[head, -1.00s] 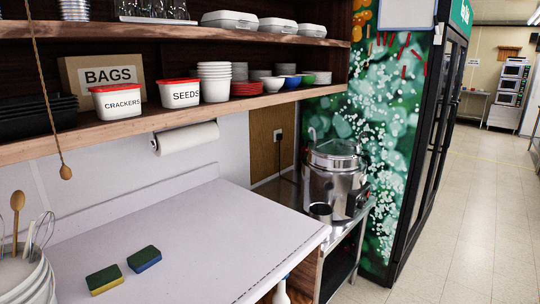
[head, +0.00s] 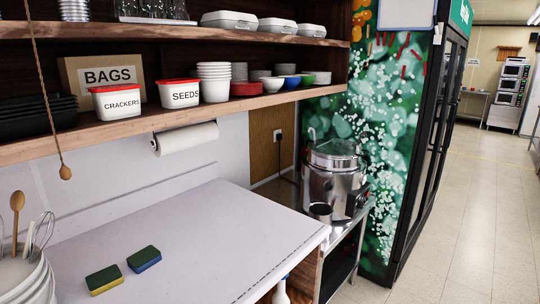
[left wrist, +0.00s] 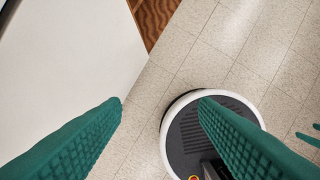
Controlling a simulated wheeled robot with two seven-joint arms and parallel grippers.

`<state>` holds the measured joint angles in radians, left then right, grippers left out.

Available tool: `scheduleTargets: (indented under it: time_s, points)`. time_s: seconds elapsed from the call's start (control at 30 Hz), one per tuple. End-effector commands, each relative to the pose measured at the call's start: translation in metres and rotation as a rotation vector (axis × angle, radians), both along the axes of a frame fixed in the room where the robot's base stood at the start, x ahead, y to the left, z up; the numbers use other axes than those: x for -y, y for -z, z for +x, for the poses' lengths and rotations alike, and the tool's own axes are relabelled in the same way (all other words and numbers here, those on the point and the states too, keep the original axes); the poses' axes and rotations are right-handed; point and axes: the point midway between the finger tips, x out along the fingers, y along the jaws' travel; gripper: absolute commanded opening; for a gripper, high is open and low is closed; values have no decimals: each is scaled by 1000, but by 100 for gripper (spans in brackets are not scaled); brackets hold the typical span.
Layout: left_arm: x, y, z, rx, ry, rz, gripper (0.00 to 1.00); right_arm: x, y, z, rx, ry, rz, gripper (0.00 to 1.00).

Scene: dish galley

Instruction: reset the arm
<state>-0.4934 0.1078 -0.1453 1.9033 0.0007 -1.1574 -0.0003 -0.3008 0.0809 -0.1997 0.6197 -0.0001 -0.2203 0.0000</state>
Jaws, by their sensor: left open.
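My left gripper (left wrist: 160,100) shows in the left wrist view as two green ribbed fingers spread wide apart, with nothing between them. It points down over the tiled floor, beside the edge of the white counter. My round base lies below it, partly behind the right finger. Neither gripper shows in the head view.
The white counter (head: 190,240) holds two sponges (head: 104,279) (head: 144,258) and a utensil bucket (head: 25,280) at left. A shelf (head: 200,112) with tubs and bowls overhangs it. A steel pot (head: 335,172) stands beyond. Floor (head: 450,240) at right is clear.

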Motion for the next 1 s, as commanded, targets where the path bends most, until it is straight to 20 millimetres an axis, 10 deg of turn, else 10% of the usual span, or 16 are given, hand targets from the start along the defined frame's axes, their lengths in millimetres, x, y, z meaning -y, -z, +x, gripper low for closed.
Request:
scheduleTargets:
  time_s: [0.2,0.43,0.7,1.0]
  points:
    - [-6,123,-41,-65,10,8,55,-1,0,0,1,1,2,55]
    - [-19,217,-121,-119,22,15,55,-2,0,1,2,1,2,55]
    - [-32,253,-185,-147,32,21,55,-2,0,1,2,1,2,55]
    - [-33,255,-190,-150,33,21,55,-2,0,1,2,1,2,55]
